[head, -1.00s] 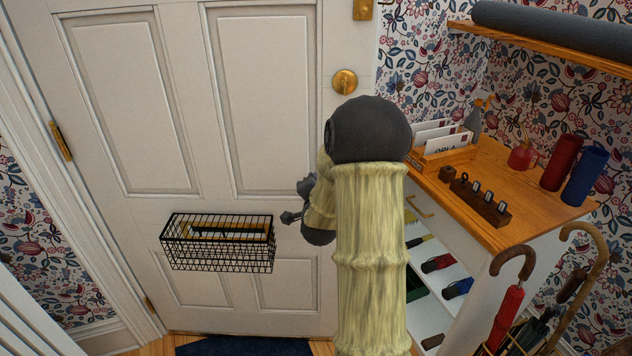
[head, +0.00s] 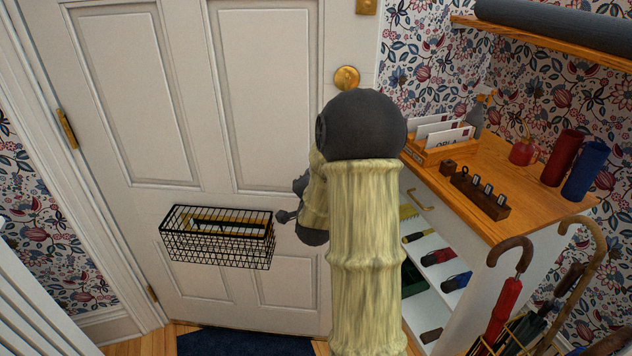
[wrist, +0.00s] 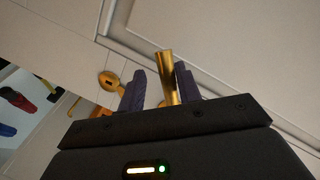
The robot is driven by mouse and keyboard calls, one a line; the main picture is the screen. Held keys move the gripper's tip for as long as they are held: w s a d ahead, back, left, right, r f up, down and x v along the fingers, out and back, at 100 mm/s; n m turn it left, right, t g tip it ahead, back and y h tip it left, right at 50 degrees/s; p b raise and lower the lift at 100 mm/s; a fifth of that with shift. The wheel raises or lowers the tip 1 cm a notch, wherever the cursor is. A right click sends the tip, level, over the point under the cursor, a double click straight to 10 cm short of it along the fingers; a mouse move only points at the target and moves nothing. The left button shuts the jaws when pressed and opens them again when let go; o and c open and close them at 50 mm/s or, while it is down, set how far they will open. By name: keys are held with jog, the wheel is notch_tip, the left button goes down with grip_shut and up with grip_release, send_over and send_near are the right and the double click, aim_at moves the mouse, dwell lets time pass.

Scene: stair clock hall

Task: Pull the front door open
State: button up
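The front door (head: 172,205) is white and panelled, and looks closed or nearly so in the head view. In the wrist view, a brass door handle (wrist: 167,72) sticks up between the two dark fingers of my gripper (wrist: 160,82). The fingers are apart, with a gap between the left finger and the handle. The handle is close to the right finger; I cannot tell if they touch. In the head view my arm hides the handle and most of my gripper (head: 286,216). A round brass lock plate (head: 346,78) is above.
A black wire basket (head: 218,238) hangs on the door. A cabinet (head: 470,230) with a wooden top stands close to the right of my arm, with umbrellas (head: 512,285) in front. A dark blue mat (head: 245,343) lies at the door's foot.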

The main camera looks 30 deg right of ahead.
jog(key=b+v, duration=0.4)
jog(key=v, duration=0.5)
jog(key=shift+s+f+b, duration=0.15)
jog(key=shift+s+b, duration=0.05)
jog(key=shift+b, duration=0.2)
jog(key=b+v, duration=0.8)
jog(key=shift+a+b, duration=0.15)
jog(key=shift+b, duration=0.2)
jog(key=shift+w, duration=0.1)
